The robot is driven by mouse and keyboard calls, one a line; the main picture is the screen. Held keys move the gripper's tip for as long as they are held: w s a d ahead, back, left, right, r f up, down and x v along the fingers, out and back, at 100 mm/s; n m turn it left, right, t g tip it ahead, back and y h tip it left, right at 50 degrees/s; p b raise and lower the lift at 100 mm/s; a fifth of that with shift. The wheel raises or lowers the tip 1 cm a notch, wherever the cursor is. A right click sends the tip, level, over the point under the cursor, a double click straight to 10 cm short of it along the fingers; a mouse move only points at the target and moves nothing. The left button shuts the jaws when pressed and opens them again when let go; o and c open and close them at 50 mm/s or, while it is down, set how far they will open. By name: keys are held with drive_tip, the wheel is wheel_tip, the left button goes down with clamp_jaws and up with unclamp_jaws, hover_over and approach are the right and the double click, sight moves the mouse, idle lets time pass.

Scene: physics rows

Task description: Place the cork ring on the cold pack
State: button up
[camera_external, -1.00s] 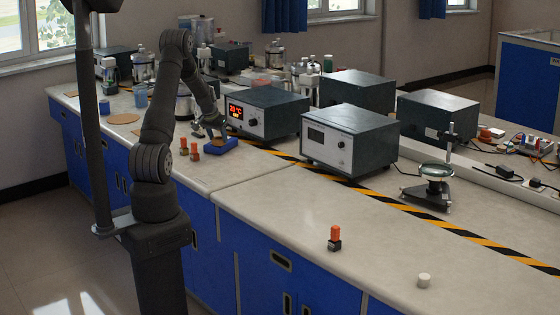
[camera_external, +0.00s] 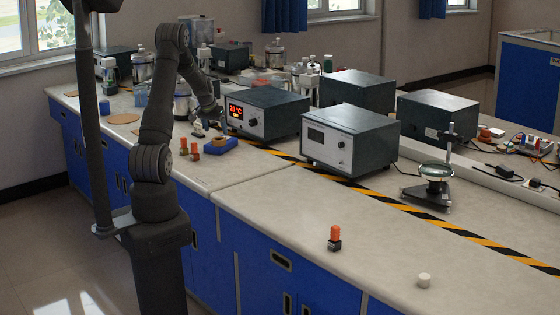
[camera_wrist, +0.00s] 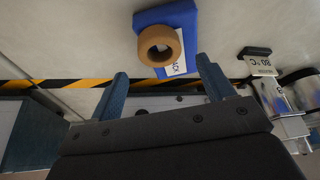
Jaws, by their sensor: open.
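The cork ring (camera_wrist: 160,46), a thick brown ring, rests on the blue cold pack (camera_wrist: 148,17) in the wrist view. It sits toward one end of the pack, beside a white printed label, and part of it lies over the pack's edge in that view. In the external view the blue cold pack (camera_external: 222,149) lies on the bench, with the small ring (camera_external: 219,142) on top. My gripper (camera_wrist: 160,82) is open and empty, its two blue fingers apart and clear of the ring. In the external view my gripper (camera_external: 222,127) is just above and behind the pack.
Orange-topped vials (camera_external: 195,150) stand left of the pack. A box with a red display (camera_external: 256,113) stands close to the right.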

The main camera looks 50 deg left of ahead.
sight(219, 142)
drive_tip(key=v, duration=0.7)
drive_tip(key=shift+s, duration=0.15)
drive_tip(key=x, duration=1.2)
drive_tip(key=shift+d+f, duration=0.1)
drive_tip(key=shift+f, duration=0.1)
drive_tip(key=shift+r, duration=1.25)
drive_tip(key=shift+f, duration=0.1)
